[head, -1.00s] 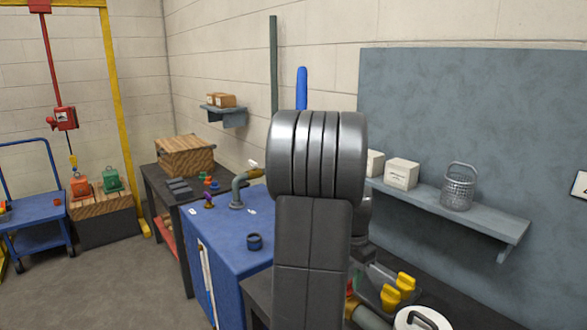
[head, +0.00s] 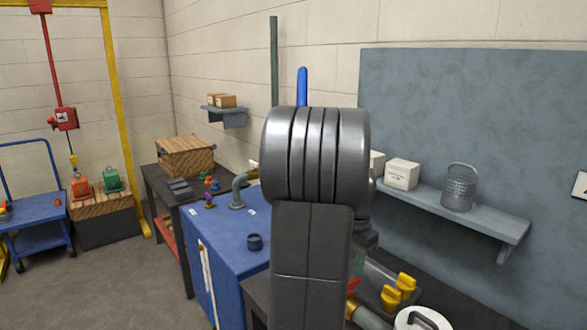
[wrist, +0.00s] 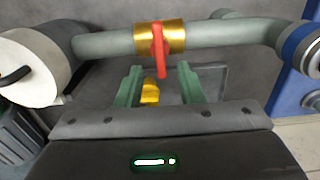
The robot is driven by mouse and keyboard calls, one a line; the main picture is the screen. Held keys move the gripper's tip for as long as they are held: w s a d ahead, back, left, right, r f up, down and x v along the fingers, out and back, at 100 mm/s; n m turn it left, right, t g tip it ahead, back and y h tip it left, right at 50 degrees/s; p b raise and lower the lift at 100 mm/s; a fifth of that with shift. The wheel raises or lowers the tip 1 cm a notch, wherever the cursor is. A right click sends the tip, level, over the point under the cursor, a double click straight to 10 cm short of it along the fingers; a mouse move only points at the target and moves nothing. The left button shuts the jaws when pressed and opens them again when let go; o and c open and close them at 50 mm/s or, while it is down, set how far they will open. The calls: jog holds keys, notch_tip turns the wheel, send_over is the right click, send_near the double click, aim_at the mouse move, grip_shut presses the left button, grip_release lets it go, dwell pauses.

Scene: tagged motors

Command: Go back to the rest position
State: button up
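My gripper (wrist: 160,88) shows in the wrist view with its two green fingers apart and nothing between them. A pipe (wrist: 108,44) with a brass collar (wrist: 172,37) and a red valve handle (wrist: 158,50) crosses just beyond the fingertips. The red handle lies in line with the gap between the fingers; I cannot tell whether anything touches. A yellow part (wrist: 150,92) shows behind, between the fingers. In the head view my own arm hides most of the gripper.
A white lidded pot (head: 422,318) and yellow handles (head: 390,297) are low at right. Open floor lies left.

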notch_tip(320, 180, up, 9)
notch_tip(320, 180, down, 15)
jog(key=shift+s+r, duration=0.1)
jog(key=shift+r, duration=0.05)
jog(key=shift+n, duration=0.3)
jog(key=n+b, duration=0.1)
jog(key=n, duration=0.4)
jog(key=shift+n+b, duration=0.3)
jog(key=shift+b, duration=0.05)
jog(key=s+a+r, duration=0.1)
jog(key=s+r, duration=0.2)
jog(key=r, duration=1)
jog(key=shift+a+n, duration=0.2)
jog(key=shift+n, duration=0.1)
